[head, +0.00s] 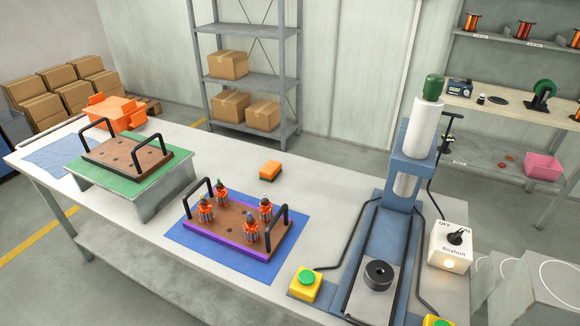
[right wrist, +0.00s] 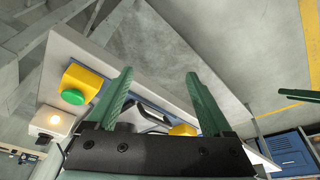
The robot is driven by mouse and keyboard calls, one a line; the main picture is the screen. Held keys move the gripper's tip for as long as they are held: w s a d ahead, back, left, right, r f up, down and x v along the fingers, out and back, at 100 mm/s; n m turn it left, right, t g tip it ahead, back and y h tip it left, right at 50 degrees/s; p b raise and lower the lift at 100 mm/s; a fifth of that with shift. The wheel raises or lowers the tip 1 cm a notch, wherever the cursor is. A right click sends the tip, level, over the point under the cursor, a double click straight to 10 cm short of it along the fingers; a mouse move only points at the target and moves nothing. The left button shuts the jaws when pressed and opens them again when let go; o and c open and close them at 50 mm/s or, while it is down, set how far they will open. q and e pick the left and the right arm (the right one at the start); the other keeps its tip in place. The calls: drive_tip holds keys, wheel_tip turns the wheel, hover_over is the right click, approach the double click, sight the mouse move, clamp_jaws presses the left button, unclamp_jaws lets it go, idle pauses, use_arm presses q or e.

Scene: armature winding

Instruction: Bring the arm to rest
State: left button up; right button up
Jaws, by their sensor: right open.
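My right gripper (right wrist: 160,88) shows in the right wrist view, its two green fingers wide apart with nothing between them. It is not in the head view. Behind its fingers are part of the bench, a yellow box with a green button (right wrist: 73,97) and a white switch box (right wrist: 53,121). My left gripper is not seen in the head view. A thin dark green piece (right wrist: 300,96) pokes in at the right edge of the right wrist view; I cannot tell what it is.
The bench holds a blue press (head: 407,165), a purple-edged tray (head: 200,240) with several armatures on a blue mat (head: 268,275), and a brown tray (head: 130,160) on a green-topped stand (head: 88,176). Shelves stand behind.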

drive_tip(key=w+a+f+t+y+b, duration=0.1)
drive_tip(key=w+a+f+t+b, duration=0.1)
drive_tip(key=f, duration=0.5)
drive_tip(key=w+a+f+t+y+b, duration=0.1)
drive_tip(key=w+a+f+t, duration=0.1)
drive_tip(key=f, duration=0.6)
drive_tip(key=shift+w+a+t+b, duration=0.15)
drive_tip(key=shift+w+t+b, duration=0.2)
drive_tip(key=shift+t, duration=0.55)
